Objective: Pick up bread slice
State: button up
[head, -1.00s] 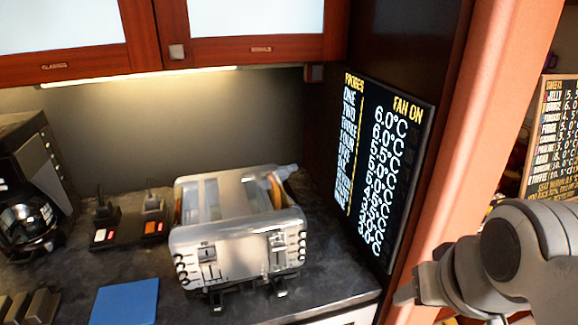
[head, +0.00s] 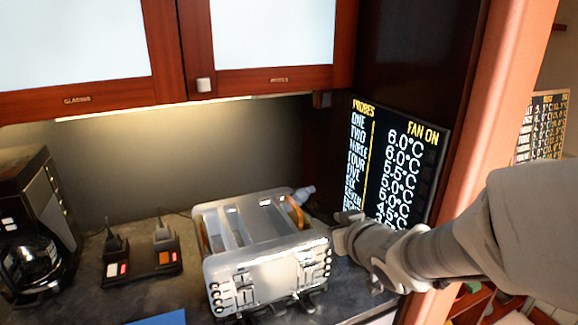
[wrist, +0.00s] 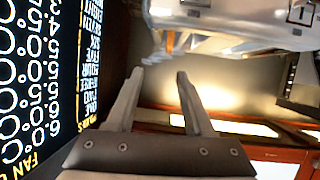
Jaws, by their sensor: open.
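A silver toaster (head: 262,245) stands on the dark counter. The brown edge of a bread slice (head: 296,212) shows in its right-hand slot, and another brown edge (head: 203,236) shows at its left side. Most of the bread is hidden in the toaster. My gripper (head: 342,228) is just right of the toaster, near its right end, and looks apart from the bread. In the wrist view my gripper (wrist: 160,74) has its two fingers spread with nothing between them. The toaster body (wrist: 225,18) lies beyond the fingertips, with a small brown patch that may be bread.
A probe display panel (head: 392,165) is on the dark wall close to my gripper. Wooden cabinets (head: 170,50) hang above the counter. A coffee maker (head: 35,235) and small switch boxes (head: 140,262) stand left of the toaster. A blue item (head: 160,318) lies at the front edge.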

jog(key=a+y, duration=0.1)
jog(key=a, duration=0.1)
send_near(295, 204)
jog(key=shift+n, duration=0.3)
jog(key=x, duration=0.6)
jog(key=shift+s+a+f+b, duration=0.15)
jog(key=shift+a+b, duration=0.2)
jog(key=shift+d+p+x, duration=0.15)
jog(key=shift+p+x, duration=0.1)
jog(key=shift+x, duration=0.7)
jog(key=shift+d+p+x, duration=0.15)
jog(key=shift+p+x, duration=0.05)
jog(key=shift+x, duration=0.75)
jog(key=shift+w+a+f, duration=0.1)
jog(key=shift+w+a, duration=0.2)
jog(key=shift+w, duration=0.5)
grip_shut()
